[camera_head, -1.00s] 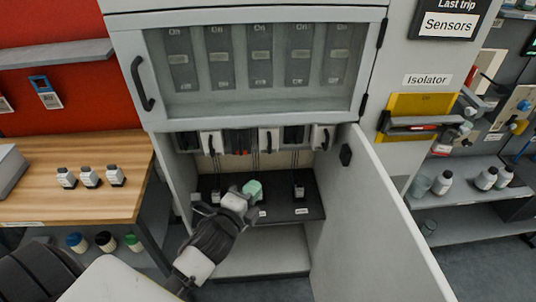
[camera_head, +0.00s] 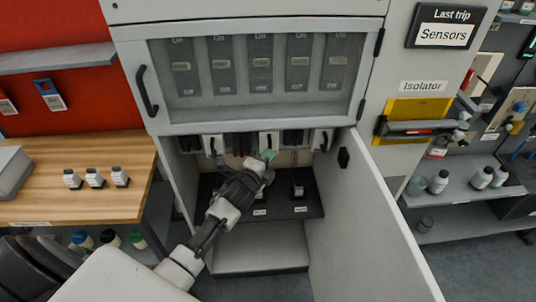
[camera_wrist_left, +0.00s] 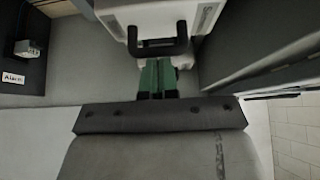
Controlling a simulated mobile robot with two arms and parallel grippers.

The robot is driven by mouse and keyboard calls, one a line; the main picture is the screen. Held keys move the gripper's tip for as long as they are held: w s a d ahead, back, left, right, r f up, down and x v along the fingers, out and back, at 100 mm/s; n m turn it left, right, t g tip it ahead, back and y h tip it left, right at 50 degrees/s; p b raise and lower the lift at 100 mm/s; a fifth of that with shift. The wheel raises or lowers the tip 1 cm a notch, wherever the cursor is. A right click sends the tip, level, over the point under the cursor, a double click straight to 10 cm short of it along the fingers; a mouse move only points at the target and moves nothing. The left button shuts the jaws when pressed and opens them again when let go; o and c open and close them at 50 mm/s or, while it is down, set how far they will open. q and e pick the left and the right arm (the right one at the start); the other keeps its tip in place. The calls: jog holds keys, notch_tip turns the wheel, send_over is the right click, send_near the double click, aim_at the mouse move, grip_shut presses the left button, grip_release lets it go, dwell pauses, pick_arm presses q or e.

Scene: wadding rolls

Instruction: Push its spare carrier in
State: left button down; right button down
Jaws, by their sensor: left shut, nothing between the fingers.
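Several slots run in a row under the cabinet's glazed upper door. White carriers with black handles show in the row: a left one (camera_head: 214,146), a middle one (camera_head: 268,141) and a right one (camera_head: 321,140). My left gripper (camera_head: 268,156) has green fingertips and is at the middle carrier's lower front. In the left wrist view, the shut green fingers (camera_wrist_left: 158,75) hold nothing and point at the black handle (camera_wrist_left: 158,46) of a white carrier (camera_wrist_left: 128,16). I cannot tell whether they touch it. My right gripper is not in view.
The cabinet's lower door (camera_head: 365,225) stands open on the right. A dark shelf (camera_head: 285,208) with labels lies below the row. A wooden bench (camera_head: 95,205) with small bottles is on the left. An isolator unit on a yellow plate (camera_head: 418,108) is at the right.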

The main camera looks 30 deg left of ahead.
aim_at(269, 138)
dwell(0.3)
pick_arm(q)
jog(key=w+a+b, duration=0.1)
jog(key=w+a, duration=0.1)
jog(key=w, duration=0.1)
jog(key=shift+w+a+r+b, duration=0.1)
jog(key=shift+w+b, duration=0.15)
jog(key=shift+b, duration=0.1)
